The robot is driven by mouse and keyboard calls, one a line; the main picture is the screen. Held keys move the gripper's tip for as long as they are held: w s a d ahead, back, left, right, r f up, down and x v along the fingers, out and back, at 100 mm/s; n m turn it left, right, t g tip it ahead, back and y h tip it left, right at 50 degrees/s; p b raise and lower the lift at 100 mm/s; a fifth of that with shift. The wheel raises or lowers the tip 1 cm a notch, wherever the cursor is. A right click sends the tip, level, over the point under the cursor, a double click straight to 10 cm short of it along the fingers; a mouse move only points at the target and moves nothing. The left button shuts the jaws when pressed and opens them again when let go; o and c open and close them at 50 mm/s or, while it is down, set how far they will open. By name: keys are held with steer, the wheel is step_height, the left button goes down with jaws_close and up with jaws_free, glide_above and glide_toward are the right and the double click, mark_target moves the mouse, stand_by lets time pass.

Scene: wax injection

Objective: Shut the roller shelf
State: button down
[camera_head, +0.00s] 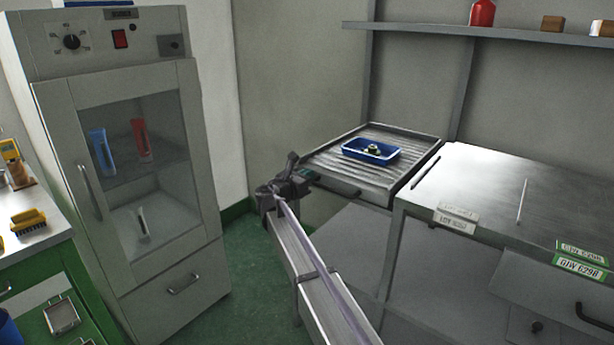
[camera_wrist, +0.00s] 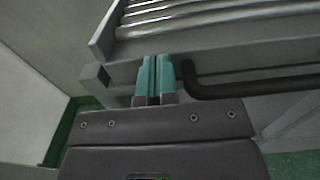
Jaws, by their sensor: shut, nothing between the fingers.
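The roller shelf (camera_head: 322,158) is a grey metal tray of rollers to the left of the steel bench in the head view. A blue tray (camera_head: 355,156) with a small object in it sits on its rollers. In the wrist view the shelf's front edge (camera_wrist: 218,58) and a dark bar handle (camera_wrist: 250,87) lie just ahead. My gripper (camera_head: 300,172) is at the shelf's front left corner. Its green fingertips (camera_wrist: 155,75) are shut and empty, left of the handle's bent end. I cannot tell whether they touch the shelf front.
A grey glass-door cabinet (camera_head: 160,215) stands at left. A wall shelf (camera_head: 480,33) runs above. Green floor (camera_head: 245,270) is clear between.

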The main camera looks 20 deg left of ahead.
steer(key=v, duration=1.3)
steer(key=shift+s+a, duration=0.25)
steer(key=shift+a, duration=0.05)
